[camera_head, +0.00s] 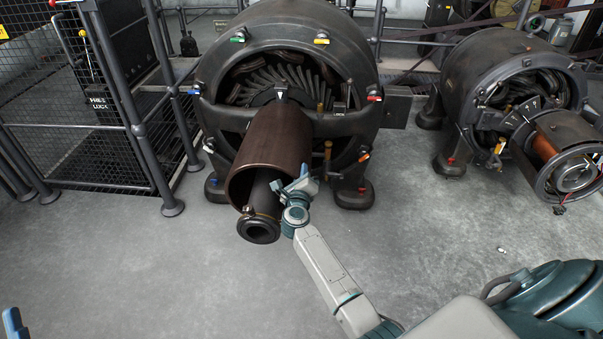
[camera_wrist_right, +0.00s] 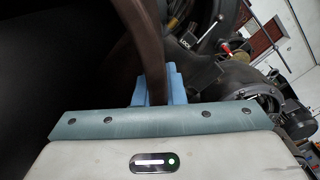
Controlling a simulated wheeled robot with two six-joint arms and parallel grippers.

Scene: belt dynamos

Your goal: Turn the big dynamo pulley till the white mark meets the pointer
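The big dynamo (camera_head: 222,85) stands upper centre in the head view, with its brown pulley (camera_head: 268,145) jutting toward me. A small pale pointer (camera_head: 281,93) shows just above the pulley's far end. I cannot make out a white mark on the pulley. My right gripper (camera_head: 301,186) is at the right side of the pulley's near rim. In the right wrist view, the brown rim (camera_wrist_right: 152,50) runs down between its blue fingers (camera_wrist_right: 160,88), which look closed on it. Only a blue tip of my left gripper (camera_head: 13,322) shows, at the bottom left.
A smaller dynamo (camera_head: 500,80) with a copper-coloured drum stands at the right. A dark shaft end (camera_head: 259,229) sticks out below the pulley. Railings and a mesh cage (camera_head: 95,155) stand at the left. The grey floor (camera_head: 430,215) in front is mostly clear.

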